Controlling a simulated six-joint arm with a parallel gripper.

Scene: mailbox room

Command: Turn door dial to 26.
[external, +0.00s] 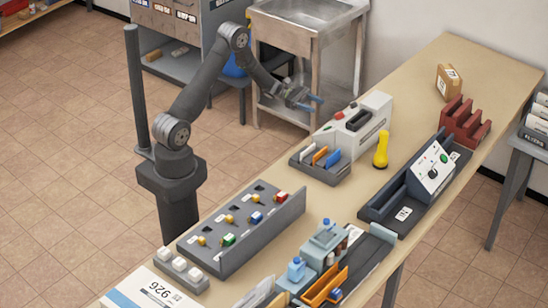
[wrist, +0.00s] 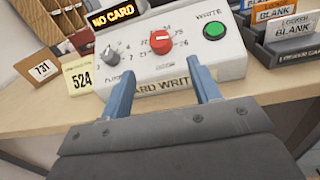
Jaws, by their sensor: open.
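The card writer (wrist: 228,66) is a pale machine with a "NO CARD" display. Its red dial (wrist: 161,42), apparently the door dial, sits mid-panel with small numbers around it, including one that looks like 26 to its right. The dial's exact setting is too small to read. My gripper (wrist: 162,86) is open and empty, its two blue fingers spread below and to either side of the red dial, apart from it. In the external view my gripper (external: 303,101) is just left of the white card writer (external: 372,124).
A grey dial (wrist: 112,55) lies left of the red one; a green WRITE button (wrist: 214,31) lies right. Blank cards stand in a dark holder (wrist: 285,55). Tags 731 (wrist: 43,69) and 524 (wrist: 80,78) stand at left. A yellow object (external: 381,150) stands beside the writer.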

